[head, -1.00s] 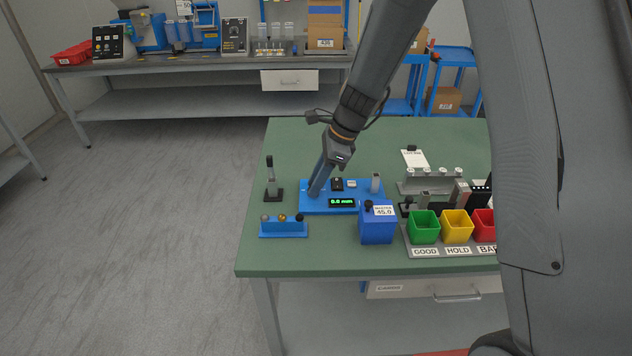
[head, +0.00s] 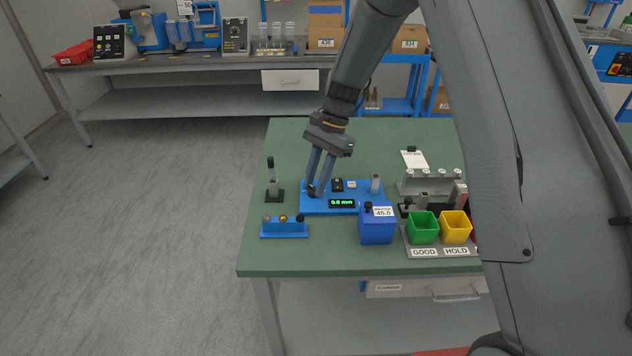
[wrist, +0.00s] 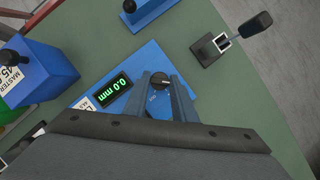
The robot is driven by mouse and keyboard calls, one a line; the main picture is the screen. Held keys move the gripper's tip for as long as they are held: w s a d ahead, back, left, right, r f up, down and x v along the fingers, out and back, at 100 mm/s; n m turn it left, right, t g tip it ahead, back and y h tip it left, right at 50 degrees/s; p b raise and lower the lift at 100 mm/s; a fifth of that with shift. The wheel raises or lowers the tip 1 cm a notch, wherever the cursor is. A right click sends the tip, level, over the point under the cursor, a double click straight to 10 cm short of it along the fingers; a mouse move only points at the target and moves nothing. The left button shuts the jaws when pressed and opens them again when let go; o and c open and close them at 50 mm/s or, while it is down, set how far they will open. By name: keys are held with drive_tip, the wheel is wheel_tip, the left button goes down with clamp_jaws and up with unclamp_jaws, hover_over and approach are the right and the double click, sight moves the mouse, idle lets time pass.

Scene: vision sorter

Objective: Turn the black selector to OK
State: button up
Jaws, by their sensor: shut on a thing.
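The black selector (wrist: 160,80) is a round knob with a light mark on the blue gauge base (wrist: 180,75), beside the green "0.0 mm" display (wrist: 114,96). My gripper (wrist: 161,85) has a finger on each side of the selector and is shut on it. In the head view my gripper (head: 319,190) reaches down to the left end of the blue base (head: 345,206), with the selector mostly hidden at the fingertips. The display (head: 342,203) also reads 0.0 mm there.
A black-handled lever (head: 271,183) stands left of the base. Green (head: 422,232) and yellow (head: 456,231) bins are at the right.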

drive_tip(key=shift+n+h, duration=0.5)
drive_tip(key=shift+n, duration=0.8)
drive_tip(key=shift+n+g, duration=0.3)
drive_tip(key=o, duration=1)
drive_tip(key=shift+o, duration=0.2)
drive_tip(key=shift+w+r, duration=0.1)
drive_tip(key=b+v, duration=0.2)
drive_tip(key=v, duration=0.5)
drive_tip(key=shift+r, duration=0.3)
